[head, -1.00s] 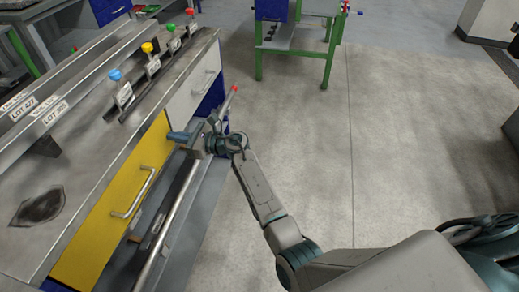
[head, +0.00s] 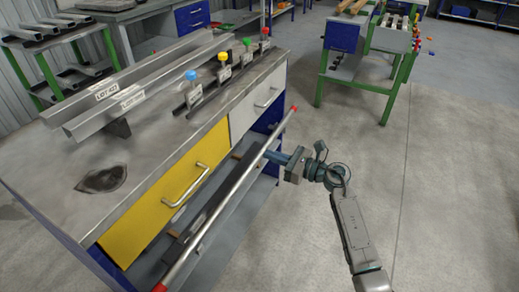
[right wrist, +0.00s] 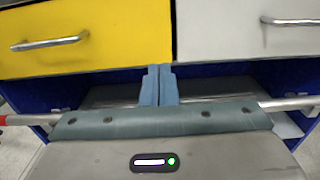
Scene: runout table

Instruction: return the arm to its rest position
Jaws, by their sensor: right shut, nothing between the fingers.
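My right gripper (head: 270,155) is in front of the workbench, below the white drawer. Its blue fingers point at the bench and hold nothing. In the right wrist view the two fingers (right wrist: 159,85) are together, just below the seam between the yellow and white drawers. My right arm reaches in from the lower right. My left gripper is not in view.
A metal bar with red ends (head: 222,204) runs along the bench front, close to my right gripper. The bench (head: 150,142) has a yellow drawer (head: 150,207) and a white drawer (head: 245,112) with handles. Open floor (head: 450,200) lies to the right.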

